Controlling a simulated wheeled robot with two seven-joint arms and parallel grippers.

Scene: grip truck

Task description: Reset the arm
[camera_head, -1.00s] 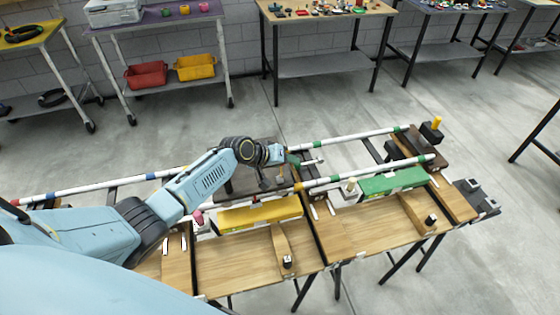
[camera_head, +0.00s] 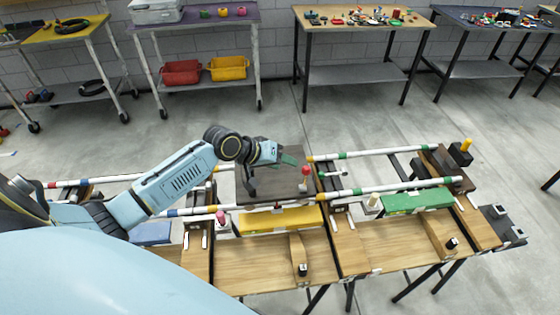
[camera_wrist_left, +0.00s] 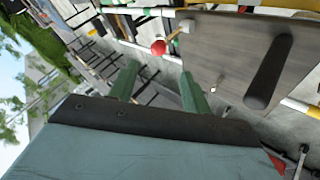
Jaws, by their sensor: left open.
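My left arm reaches in from the left in the head view. Its gripper (camera_head: 288,160) is above the dark grey board (camera_head: 262,186) in the middle of the workbench. In the left wrist view its two green fingers (camera_wrist_left: 160,88) stand apart with nothing between them. A stick with a red ball (camera_head: 305,171) stands at the board's right edge, beside the gripper and apart from it; the red ball also shows in the left wrist view (camera_wrist_left: 158,47). My right gripper is not in view.
White banded rails (camera_head: 380,190) run along the bench. A yellow block (camera_head: 281,220) and a green block (camera_head: 418,200) lie on its front side. A pink-topped knob (camera_head: 221,217) stands left of the yellow block. Tables with bins (camera_head: 228,68) and small parts stand behind, across clear floor.

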